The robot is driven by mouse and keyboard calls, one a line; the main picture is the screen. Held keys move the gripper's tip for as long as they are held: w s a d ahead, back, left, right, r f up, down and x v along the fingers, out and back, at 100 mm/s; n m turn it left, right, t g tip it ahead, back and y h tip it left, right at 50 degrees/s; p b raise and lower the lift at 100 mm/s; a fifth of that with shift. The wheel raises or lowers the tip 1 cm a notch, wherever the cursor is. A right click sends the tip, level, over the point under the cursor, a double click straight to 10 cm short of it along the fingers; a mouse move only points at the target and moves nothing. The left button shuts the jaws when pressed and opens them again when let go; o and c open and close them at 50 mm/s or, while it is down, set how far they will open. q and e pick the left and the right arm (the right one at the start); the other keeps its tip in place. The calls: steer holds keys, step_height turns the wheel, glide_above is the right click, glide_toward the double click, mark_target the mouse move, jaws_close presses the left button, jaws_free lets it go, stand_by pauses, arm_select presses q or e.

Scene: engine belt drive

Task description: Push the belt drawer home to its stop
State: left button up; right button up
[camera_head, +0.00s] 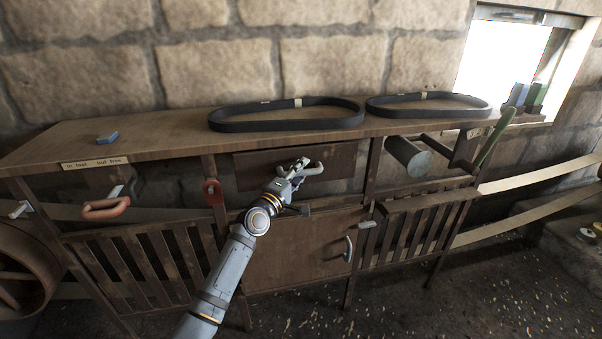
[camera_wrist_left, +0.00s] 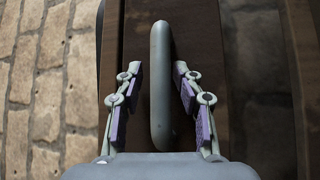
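The belt drawer shows a dark brown wooden front (camera_head: 262,166) below the bench top in the middle of the head view. I cannot tell how far out it stands. A pale bar handle (camera_head: 314,169) is on its front, partly hidden by my gripper. My left gripper (camera_head: 299,172) is at this handle. In the left wrist view, the handle (camera_wrist_left: 159,85) lies between the two purple-padded fingers of my left gripper (camera_wrist_left: 158,82), with gaps on both sides; the fingers are open and straddle it. The drawer front (camera_wrist_left: 205,30) is behind the handle. My right gripper is out of view.
The bench top (camera_head: 170,137) carries two black belts (camera_head: 290,123) (camera_head: 428,111) and a small blue block (camera_head: 107,138). A red handle (camera_head: 106,209) is at left and a grey cylinder (camera_head: 408,156) at right. A cabinet door (camera_head: 300,250) with a handle is below.

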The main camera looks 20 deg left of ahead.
arm_select(q)
steer(key=shift+f, duration=0.1)
steer(key=shift+s+f, duration=0.1)
steer(key=shift+s, duration=0.2)
steer(key=r+v, duration=0.1)
steer(key=v, duration=0.5)
steer(key=shift+s+f, duration=0.45)
steer(key=shift+a, duration=0.1)
